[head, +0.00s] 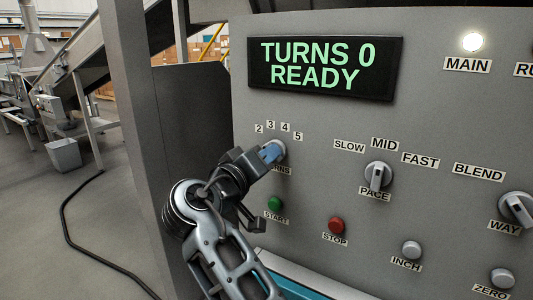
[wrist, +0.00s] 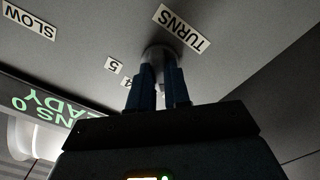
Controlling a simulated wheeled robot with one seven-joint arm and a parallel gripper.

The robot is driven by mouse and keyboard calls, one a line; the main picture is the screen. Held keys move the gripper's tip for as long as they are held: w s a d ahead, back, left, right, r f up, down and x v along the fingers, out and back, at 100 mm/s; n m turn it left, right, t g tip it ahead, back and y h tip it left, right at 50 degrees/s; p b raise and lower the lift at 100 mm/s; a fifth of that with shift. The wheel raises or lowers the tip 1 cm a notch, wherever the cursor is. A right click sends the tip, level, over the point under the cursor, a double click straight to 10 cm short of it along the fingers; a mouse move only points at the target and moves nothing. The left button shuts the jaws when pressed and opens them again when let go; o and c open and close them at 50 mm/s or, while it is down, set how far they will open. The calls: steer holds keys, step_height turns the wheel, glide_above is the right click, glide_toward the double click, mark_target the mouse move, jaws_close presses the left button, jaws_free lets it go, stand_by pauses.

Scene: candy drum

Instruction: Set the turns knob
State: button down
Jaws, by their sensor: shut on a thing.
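The turns knob sits on the grey panel under the number labels 2, 3, 4 and 5. In the head view my gripper (head: 272,151) is at the knob and covers most of it, along with part of the TURNS label (head: 283,170). In the wrist view the two blue fingers of my gripper (wrist: 159,90) are shut on the turns knob (wrist: 157,54), one on each side. I cannot tell which number the knob points to. The display (head: 325,67) reads "TURNS 0 READY".
The pace knob (head: 379,176) and way knob (head: 517,208) are to the right. The green start button (head: 275,203) and red stop button (head: 336,225) lie below, near my arm. The inch (head: 411,249) and zero (head: 502,278) buttons are lower right. The main lamp (head: 473,42) is lit.

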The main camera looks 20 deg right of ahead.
stand_by(0.4)
steer(key=c, duration=1.1)
jaws_free()
steer(key=shift+a, duration=0.1)
steer(key=shift+b+v, duration=0.8)
steer(key=shift+v, duration=3)
steer(key=shift+f, duration=0.1)
